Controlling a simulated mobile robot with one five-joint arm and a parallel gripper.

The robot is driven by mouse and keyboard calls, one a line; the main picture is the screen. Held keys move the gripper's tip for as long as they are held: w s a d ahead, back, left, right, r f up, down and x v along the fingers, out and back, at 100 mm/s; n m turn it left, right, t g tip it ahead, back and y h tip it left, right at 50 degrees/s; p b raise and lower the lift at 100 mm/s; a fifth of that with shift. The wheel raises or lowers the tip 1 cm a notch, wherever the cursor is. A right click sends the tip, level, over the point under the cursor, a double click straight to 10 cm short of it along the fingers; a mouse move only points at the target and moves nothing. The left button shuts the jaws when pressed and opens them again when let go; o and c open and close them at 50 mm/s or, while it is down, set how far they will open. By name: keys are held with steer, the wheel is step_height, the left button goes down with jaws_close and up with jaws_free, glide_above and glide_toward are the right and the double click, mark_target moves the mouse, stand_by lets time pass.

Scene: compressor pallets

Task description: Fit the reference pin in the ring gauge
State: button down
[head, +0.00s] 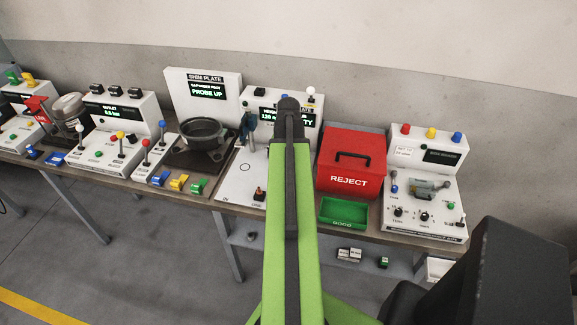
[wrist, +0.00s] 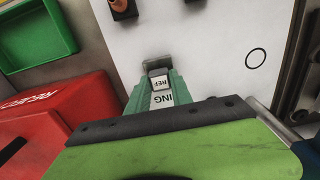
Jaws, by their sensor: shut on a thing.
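My gripper (wrist: 159,72) is low in the middle of the wrist view, over the white plate (wrist: 200,40), and is shut on a small piece with a white face reading REF (wrist: 159,82). A second white face below it shows the letters ING. Jade-green sides flank both. I cannot tell the piece's full shape or whether it touches the plate. In the head view my arm hides my gripper and the piece. A printed black circle (wrist: 256,58) lies on the plate, apart from my gripper; no ring gauge can be made out for certain.
The red REJECT box (head: 351,162) and green tray (head: 341,214) stand right of my arm. An orange-topped lever (head: 259,194) stands on the plate's front part. The display unit (head: 268,108) stands behind. Other test stations crowd the bench at left and right.

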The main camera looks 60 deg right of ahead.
steer(key=shift+f+b, duration=0.6)
steer(key=shift+f, duration=0.15)
steer(key=c, duration=1.1)
jaws_free()
steer(key=shift+r, duration=0.1)
steer(key=shift+o, duration=0.2)
step_height(320, 180, up, 18)
steer(key=p, duration=1.7)
steer(key=shift+f+p, duration=0.25)
steer(key=shift+p, duration=0.1)
